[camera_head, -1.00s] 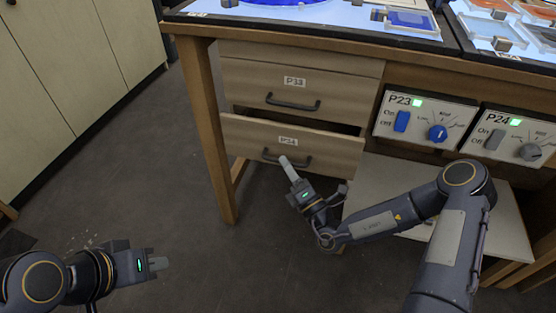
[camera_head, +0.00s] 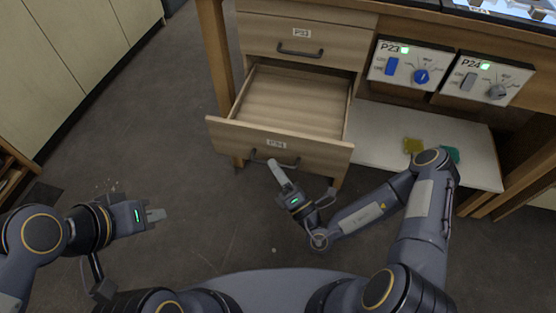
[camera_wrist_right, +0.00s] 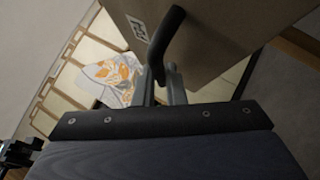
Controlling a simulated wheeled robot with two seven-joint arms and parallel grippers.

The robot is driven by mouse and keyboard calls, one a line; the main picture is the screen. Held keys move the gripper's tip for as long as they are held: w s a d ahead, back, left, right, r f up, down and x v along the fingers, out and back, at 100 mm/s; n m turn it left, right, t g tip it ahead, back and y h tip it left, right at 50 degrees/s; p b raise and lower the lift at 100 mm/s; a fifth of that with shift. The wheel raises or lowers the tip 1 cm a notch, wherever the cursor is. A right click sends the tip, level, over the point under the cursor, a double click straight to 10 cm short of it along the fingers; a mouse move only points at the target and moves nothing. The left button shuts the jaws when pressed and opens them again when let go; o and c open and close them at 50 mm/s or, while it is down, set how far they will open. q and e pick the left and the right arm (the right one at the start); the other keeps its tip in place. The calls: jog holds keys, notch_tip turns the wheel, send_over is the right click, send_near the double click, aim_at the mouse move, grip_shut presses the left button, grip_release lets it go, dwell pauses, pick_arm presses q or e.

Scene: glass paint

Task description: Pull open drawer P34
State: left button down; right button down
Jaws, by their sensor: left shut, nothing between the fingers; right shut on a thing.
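Drawer P34 (camera_head: 238,136) is the lower wooden drawer under the table in the head view. It is pulled well out, and its bare, empty inside shows. Its front carries a P34 label and a dark bar handle (camera_head: 259,158). My right gripper (camera_head: 275,166) is shut on that handle. In the right wrist view, the fingers (camera_wrist_right: 164,85) close around the dark handle (camera_wrist_right: 165,42) in front of the drawer face (camera_wrist_right: 210,35). My left gripper (camera_head: 160,214) is shut and empty, apart from the drawer at the lower left.
Drawer P33 (camera_head: 270,36) above is closed. Control boxes P23 (camera_head: 396,63) and P24 (camera_head: 481,78) hang at the right. A low shelf (camera_head: 380,133) holds a yellow item (camera_head: 412,146) and a teal item (camera_head: 450,154). Floor between the left cabinet and the table is clear.

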dwell(0.3)
jog(key=c, duration=1.5)
grip_release()
